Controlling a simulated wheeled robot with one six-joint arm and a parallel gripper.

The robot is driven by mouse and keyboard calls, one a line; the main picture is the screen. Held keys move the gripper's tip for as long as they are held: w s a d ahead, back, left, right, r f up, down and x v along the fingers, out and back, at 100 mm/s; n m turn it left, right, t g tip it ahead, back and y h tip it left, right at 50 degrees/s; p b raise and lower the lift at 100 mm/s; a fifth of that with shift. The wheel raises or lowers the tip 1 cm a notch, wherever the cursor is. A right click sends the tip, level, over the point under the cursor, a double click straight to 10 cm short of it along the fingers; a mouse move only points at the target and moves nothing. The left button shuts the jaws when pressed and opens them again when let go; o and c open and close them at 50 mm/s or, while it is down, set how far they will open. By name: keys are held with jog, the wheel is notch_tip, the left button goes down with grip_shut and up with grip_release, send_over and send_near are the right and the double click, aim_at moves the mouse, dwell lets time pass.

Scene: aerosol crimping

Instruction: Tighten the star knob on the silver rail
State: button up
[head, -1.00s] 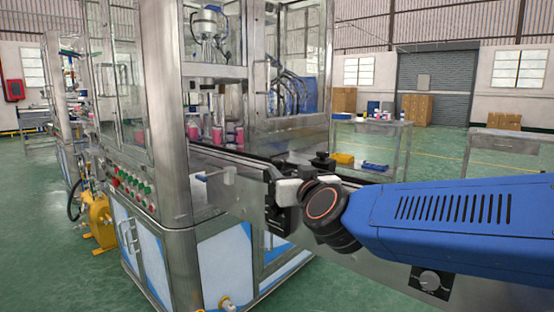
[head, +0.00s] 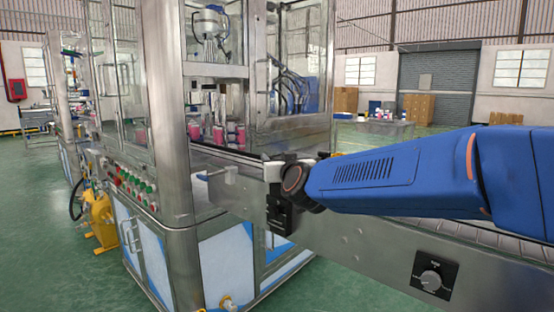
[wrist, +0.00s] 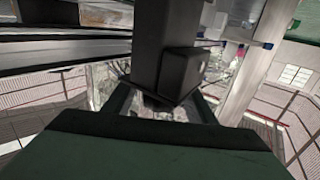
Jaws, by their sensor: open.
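In the wrist view my gripper (wrist: 162,98) is open, with one dark finger on each side of a dark block (wrist: 160,45) that has a smaller block on its side. I cannot tell whether the fingers touch it. In the head view a black bracket (head: 281,218) hangs on the conveyor's side below my dark wrist, which hides most of my gripper. The silver rail (wrist: 60,55) runs across the left of the wrist view. I cannot make out the star knob's lobes in either view; a small black top (head: 322,156) shows just behind my wrist.
The conveyor side panel (head: 375,250) with a black dial plate (head: 434,275) lies below my arm. The glazed machine frame (head: 170,110) stands close on the left. Pink cans (head: 240,134) stand inside it.

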jog(key=shift+w, duration=0.15)
jog(key=shift+c, duration=0.6)
jog(key=c, duration=0.9)
